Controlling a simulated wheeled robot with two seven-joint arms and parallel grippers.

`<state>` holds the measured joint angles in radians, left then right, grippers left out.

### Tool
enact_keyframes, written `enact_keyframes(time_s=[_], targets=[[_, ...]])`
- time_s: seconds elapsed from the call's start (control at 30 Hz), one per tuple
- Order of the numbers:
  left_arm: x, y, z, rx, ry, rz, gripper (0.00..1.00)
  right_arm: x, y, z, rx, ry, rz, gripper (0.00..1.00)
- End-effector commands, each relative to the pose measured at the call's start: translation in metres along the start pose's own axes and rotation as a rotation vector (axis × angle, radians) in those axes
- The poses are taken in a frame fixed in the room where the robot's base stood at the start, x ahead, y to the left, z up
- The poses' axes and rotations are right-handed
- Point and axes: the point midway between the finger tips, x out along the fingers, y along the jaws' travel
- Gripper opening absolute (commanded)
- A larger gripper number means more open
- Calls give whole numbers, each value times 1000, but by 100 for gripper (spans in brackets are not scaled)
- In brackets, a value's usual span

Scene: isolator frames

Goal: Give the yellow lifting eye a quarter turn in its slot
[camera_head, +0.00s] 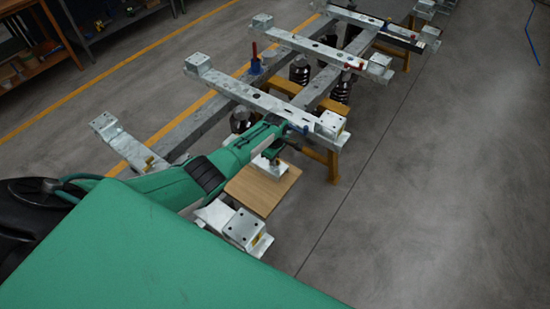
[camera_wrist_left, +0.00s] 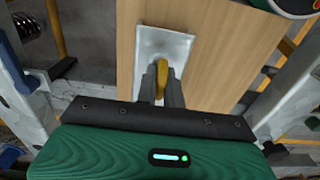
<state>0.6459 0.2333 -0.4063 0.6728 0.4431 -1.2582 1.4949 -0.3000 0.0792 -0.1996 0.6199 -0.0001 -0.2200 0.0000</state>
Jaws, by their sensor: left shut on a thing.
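The yellow lifting eye (camera_wrist_left: 161,76) stands on a pale metal plate (camera_wrist_left: 163,48) in the left wrist view, and the fingers hide part of it. My left gripper (camera_wrist_left: 162,92) is shut on the eye, with a finger on either side. In the head view my left gripper (camera_head: 271,152) points down over the same plate (camera_head: 267,164), and the eye cannot be made out there. The slot is hidden under the fingers. My right gripper is not in view.
The plate lies on a wooden board (camera_head: 262,190). Galvanised frame beams (camera_head: 270,104) with end blocks run behind it, on a yellow stand (camera_head: 333,163). A metal bracket (camera_head: 243,228) stands close in front. The floor on the right is clear.

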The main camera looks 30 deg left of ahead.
Motion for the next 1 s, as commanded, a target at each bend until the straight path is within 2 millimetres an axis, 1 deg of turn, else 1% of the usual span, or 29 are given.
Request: enact_keyframes(time_s=[0.1, 0.13, 0.23, 0.53, 0.67, 0.87, 1.0], targets=[[0, 0, 0, 1, 0, 1, 0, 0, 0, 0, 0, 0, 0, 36], [0, 0, 0, 1, 0, 1, 15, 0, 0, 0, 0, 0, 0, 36], [0, 0, 0, 2, 0, 1, 34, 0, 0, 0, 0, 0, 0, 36], [0, 0, 0, 3, 0, 1, 34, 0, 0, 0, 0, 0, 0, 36], [-7, 1, 0, 4, 0, 3, 34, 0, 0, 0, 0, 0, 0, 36], [-31, 0, -1, 2, 0, 3, 34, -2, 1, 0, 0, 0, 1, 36], [-54, 1, 0, 4, 0, 4, 34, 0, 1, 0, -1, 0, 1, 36]])
